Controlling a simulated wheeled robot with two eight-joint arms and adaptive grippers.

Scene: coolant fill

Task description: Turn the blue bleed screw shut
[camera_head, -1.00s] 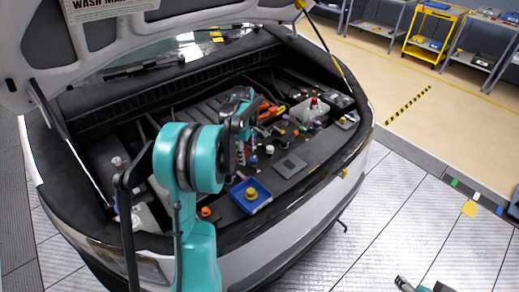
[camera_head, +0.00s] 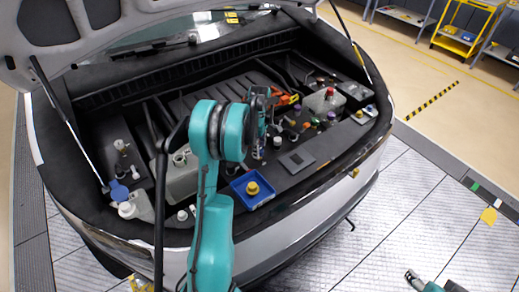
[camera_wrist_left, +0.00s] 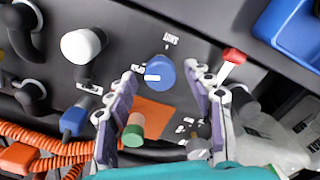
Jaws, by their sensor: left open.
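The blue bleed screw (camera_wrist_left: 160,72) shows in the left wrist view as a round blue knob with a white mark on its face, set in the dark panel beside small printed labels. My left gripper (camera_wrist_left: 163,78) is open, with one finger on each side of the screw and gaps visible between fingers and knob. In the head view my left gripper (camera_head: 262,122) is over the engine bay, partly hidden by its teal arm. I cannot make out the screw there. Part of my right gripper (camera_head: 412,278) shows at the bottom right, away from the car; its jaws are unclear.
A blue tray (camera_head: 262,202) holds a yellow cap (camera_head: 252,187). The raised hood (camera_head: 150,12) is above the bay. Orange hoses (camera_wrist_left: 50,135) lie nearby.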

